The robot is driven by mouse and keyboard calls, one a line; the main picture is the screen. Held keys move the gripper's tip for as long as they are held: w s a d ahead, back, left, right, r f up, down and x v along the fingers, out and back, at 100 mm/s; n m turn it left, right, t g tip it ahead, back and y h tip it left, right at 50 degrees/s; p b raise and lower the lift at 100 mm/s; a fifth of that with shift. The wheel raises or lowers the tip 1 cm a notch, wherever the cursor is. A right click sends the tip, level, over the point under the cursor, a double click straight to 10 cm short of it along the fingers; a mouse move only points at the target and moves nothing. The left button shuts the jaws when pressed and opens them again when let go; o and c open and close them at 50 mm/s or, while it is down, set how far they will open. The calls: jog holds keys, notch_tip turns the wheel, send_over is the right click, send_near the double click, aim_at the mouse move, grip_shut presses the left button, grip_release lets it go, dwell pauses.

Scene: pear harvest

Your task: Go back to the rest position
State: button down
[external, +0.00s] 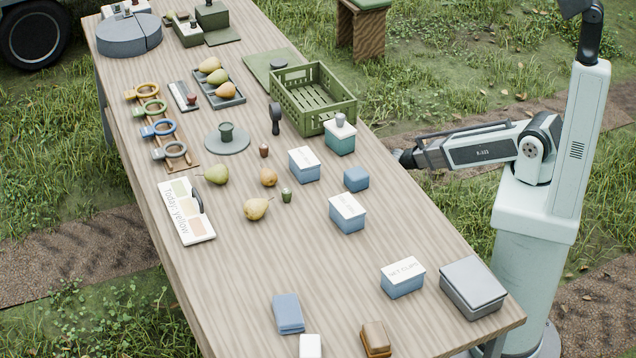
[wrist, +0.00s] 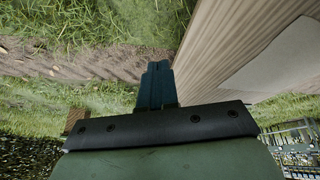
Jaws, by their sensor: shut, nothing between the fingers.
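My gripper (wrist: 156,68) is shut, with its two dark blue-grey fingers together and nothing between them in the wrist view. In the external view, the dark end of my arm (external: 403,158) is beside the right edge of the wooden table (external: 262,295), apart from the objects on it. The fingertips are too small to make out there. My forearm reaches left from my pale base column. The wrist view shows grass and a dirt path beyond the fingers, and the table's wood (wrist: 225,40) to the right.
A green crate (external: 313,97) stands near the table's right edge. Loose pears (external: 216,174), a tray (external: 222,97) with several pears, lidded blue boxes (external: 403,277), a grey box (external: 472,287) and a card reading "Today: Yellow" (external: 186,210) lie on the table. The table's front middle is mostly clear.

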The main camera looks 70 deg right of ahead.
jog(key=s+a+f+n+g+y, duration=0.1)
jog(key=s+a+f+g, duration=0.1)
jog(key=s+a, duration=0.4)
jog(key=s+a+f+n+g, duration=0.2)
jog(key=s+a+g, duration=0.3)
jog(key=s, duration=1.2)
jog(key=s+a+f+n+g+y, duration=0.1)
jog(key=s+a, duration=0.5)
jog(key=s, duration=0.6)
jog(key=f+n+g, duration=0.1)
jog(key=g, duration=0.1)
jog(key=shift+s+a+f+g+y, duration=0.25)
jog(key=shift+a+f+g+y, duration=0.05)
jog(key=shift+f+g, duration=0.1)
